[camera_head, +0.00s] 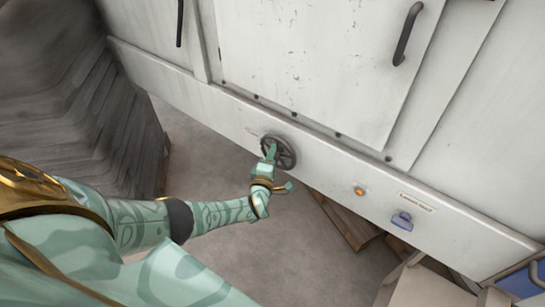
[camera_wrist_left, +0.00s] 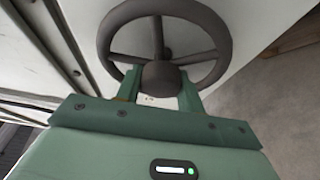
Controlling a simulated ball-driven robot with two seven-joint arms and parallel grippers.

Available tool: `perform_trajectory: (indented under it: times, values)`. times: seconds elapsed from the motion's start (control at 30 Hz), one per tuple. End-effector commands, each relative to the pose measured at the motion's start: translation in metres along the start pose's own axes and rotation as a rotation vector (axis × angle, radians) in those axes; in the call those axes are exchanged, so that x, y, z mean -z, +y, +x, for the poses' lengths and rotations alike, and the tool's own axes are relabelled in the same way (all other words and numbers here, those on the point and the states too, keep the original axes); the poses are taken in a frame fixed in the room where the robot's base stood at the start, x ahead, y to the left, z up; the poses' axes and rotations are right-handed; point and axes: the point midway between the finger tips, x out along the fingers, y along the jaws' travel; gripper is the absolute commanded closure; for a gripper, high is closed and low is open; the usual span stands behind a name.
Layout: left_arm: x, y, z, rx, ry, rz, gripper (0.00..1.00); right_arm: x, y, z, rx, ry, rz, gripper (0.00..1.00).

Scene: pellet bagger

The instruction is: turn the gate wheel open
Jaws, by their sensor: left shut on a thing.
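The gate wheel (camera_head: 284,150) is a dark grey spoked handwheel on the lower band of the white machine, at the middle of the head view. It fills the upper middle of the left wrist view (camera_wrist_left: 219,37), with its rim, spokes and round hub showing. My left gripper (camera_head: 270,153) is at the wheel, on its near left side. In the left wrist view its two green fingers (camera_wrist_left: 162,92) are on either side of the hub area, shut on the wheel. The exact contact is partly hidden by the gripper body. My right gripper is not in view.
The white machine panel (camera_head: 300,60) has black door handles (camera_head: 407,34). An orange button (camera_head: 359,191) and a blue fitting (camera_head: 402,220) sit right of the wheel. A wooden pallet (camera_head: 345,220) lies below. Grey stacked sheets (camera_head: 75,100) stand at left. Floor between is clear.

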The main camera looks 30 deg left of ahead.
Motion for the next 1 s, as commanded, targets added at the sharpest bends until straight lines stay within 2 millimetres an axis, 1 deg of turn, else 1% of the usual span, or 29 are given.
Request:
perform_trajectory:
  times: [0.23,0.27,0.3,0.33,0.6,0.67,0.73,0.77,0.87,1.0]
  values:
    - [0.001,-0.002,-0.001,0.004,0.000,0.005,1.00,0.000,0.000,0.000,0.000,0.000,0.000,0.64]
    - [0.001,-0.002,-0.001,0.004,0.000,0.005,0.60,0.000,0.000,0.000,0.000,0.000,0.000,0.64]
    - [0.001,-0.002,-0.001,0.004,0.000,0.005,0.48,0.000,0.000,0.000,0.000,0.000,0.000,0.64]
    - [0.001,-0.002,-0.001,0.004,0.000,0.005,0.41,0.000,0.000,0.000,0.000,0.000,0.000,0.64]
    - [0.001,-0.001,-0.001,0.001,0.000,0.002,0.41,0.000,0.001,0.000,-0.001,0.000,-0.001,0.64]
    - [0.001,0.000,-0.003,0.002,0.000,0.002,0.41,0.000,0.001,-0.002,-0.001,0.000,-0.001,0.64]
    - [0.001,0.000,-0.010,0.003,0.000,0.003,0.41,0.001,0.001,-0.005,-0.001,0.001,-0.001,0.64]
    - [0.001,0.001,-0.014,0.002,-0.001,0.002,0.41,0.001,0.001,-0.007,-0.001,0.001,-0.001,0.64]
    - [0.001,0.002,-0.035,0.004,0.000,0.001,0.41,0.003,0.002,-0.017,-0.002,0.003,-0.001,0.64]
    - [0.001,0.002,-0.074,0.005,-0.001,0.002,0.41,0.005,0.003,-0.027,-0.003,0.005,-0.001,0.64]
